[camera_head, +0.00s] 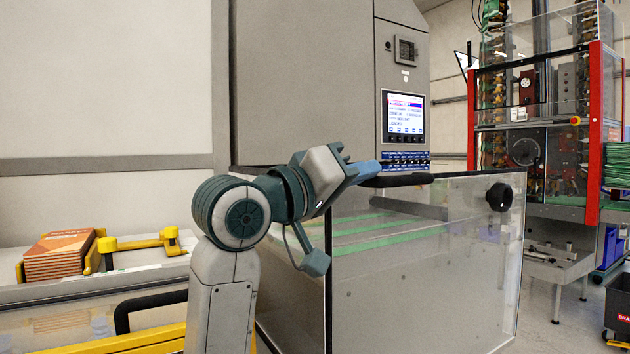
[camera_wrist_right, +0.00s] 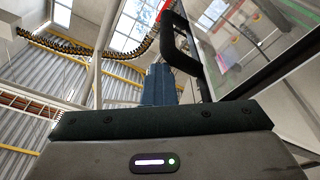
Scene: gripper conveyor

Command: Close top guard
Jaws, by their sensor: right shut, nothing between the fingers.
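The clear guard (camera_head: 430,270) has dark edges and stands over the conveyor in the middle of the head view, with green belts showing through it. A black bar handle (camera_head: 405,180) is at its top edge. My right gripper (camera_head: 370,170) is shut and empty, its blue fingertips right by the handle's left end; I cannot tell whether they touch. In the right wrist view the shut blue fingers (camera_wrist_right: 159,84) point up, just left of the black handle (camera_wrist_right: 181,45). The clear panel (camera_wrist_right: 255,40) slants along the right. My left gripper is out of view.
A control screen (camera_head: 404,113) with buttons is on the grey cabinet (camera_head: 310,80) behind the gripper. A black knob (camera_head: 499,197) is on the guard's right part. A stack of orange-topped cartons (camera_head: 58,256) lies at left. A red-framed machine (camera_head: 594,130) stands at right.

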